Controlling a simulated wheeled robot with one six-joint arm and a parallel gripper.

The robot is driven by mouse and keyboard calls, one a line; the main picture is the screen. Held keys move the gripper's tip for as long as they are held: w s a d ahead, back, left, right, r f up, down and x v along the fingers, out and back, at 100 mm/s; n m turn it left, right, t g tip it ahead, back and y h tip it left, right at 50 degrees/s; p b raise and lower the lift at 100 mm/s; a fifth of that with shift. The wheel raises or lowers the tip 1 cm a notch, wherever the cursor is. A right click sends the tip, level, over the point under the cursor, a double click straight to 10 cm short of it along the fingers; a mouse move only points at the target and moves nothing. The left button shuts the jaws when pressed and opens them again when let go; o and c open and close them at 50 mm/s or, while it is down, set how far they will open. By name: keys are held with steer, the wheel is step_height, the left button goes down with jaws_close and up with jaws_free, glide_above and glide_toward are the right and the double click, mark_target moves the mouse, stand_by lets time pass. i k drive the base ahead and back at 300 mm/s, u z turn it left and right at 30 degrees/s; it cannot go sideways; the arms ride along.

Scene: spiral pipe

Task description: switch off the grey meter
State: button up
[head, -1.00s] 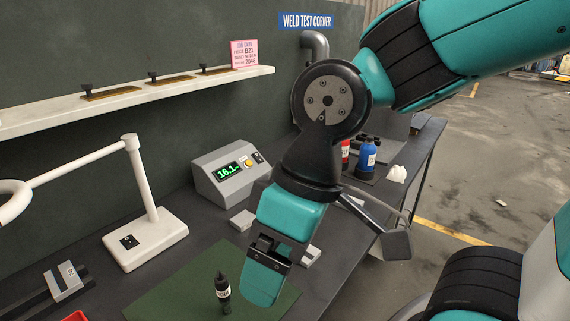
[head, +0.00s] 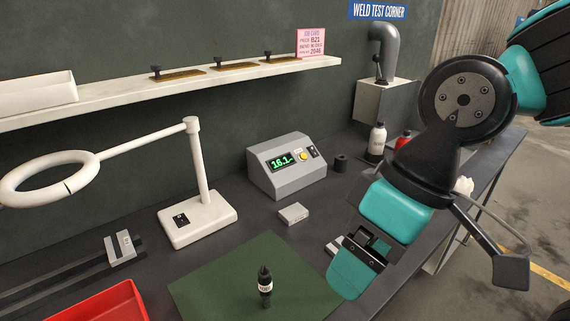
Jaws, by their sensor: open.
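The grey meter (head: 287,168) stands on the dark bench against the back wall. Its lit green display reads about 16.1. A round yellow-orange button sits right of the display, and a small dark switch is beside it at the panel's right. My gripper (head: 352,262) is in front and to the right of the meter, above the bench near its front edge, clear of the meter. Its jaws are open; I see nothing between them. One finger is largely hidden behind the other.
A small dark bottle (head: 265,287) stands on the green mat (head: 215,285). A white ring lamp (head: 197,222) stands left, by a red tray (head: 95,308). A small grey block (head: 293,213) lies before the meter. A black cylinder (head: 341,162) and white bottle (head: 377,142) stand right.

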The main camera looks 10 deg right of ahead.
mark_target(312, 148)
steer(key=z, duration=0.05)
steer(key=k, duration=0.5)
steer(key=z, duration=1.45)
steer(key=i, duration=1.05)
steer(key=u, duration=2.3)
